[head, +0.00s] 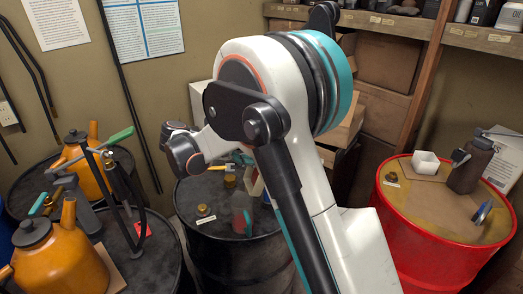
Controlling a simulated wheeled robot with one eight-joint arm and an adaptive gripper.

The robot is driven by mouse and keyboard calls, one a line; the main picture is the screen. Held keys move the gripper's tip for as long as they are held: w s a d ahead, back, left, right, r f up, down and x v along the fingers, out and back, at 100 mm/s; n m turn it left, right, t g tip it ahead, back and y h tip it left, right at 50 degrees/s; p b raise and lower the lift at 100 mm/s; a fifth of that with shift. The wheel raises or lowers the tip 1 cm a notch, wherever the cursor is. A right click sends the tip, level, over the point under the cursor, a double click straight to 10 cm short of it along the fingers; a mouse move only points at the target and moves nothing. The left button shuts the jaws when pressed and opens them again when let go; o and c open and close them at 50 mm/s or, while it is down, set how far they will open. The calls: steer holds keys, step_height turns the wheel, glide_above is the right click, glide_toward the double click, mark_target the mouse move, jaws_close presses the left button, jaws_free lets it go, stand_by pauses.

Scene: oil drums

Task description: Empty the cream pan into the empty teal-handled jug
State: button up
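A small white to cream open container (426,163), possibly the cream pan, stands on a board on the red drum at the right. Its contents cannot be made out. On the middle black drum stands a small grey and reddish vessel (241,214) with a teal strip on its side, possibly the teal-handled jug; its inside is not visible. At the left, an orange can (60,255) has a teal piece near its top, and another orange can (84,165) stands behind it. My arm fills the middle of the view. My gripper's fingers cannot be seen.
The red drum (446,262) also bears a brown bottle (470,166) and a small brass fitting (391,178). The middle black drum (235,262) carries another brass fitting (203,210). A pump with a green handle (121,137) rises at the left. Wooden shelves (410,27) stand behind.

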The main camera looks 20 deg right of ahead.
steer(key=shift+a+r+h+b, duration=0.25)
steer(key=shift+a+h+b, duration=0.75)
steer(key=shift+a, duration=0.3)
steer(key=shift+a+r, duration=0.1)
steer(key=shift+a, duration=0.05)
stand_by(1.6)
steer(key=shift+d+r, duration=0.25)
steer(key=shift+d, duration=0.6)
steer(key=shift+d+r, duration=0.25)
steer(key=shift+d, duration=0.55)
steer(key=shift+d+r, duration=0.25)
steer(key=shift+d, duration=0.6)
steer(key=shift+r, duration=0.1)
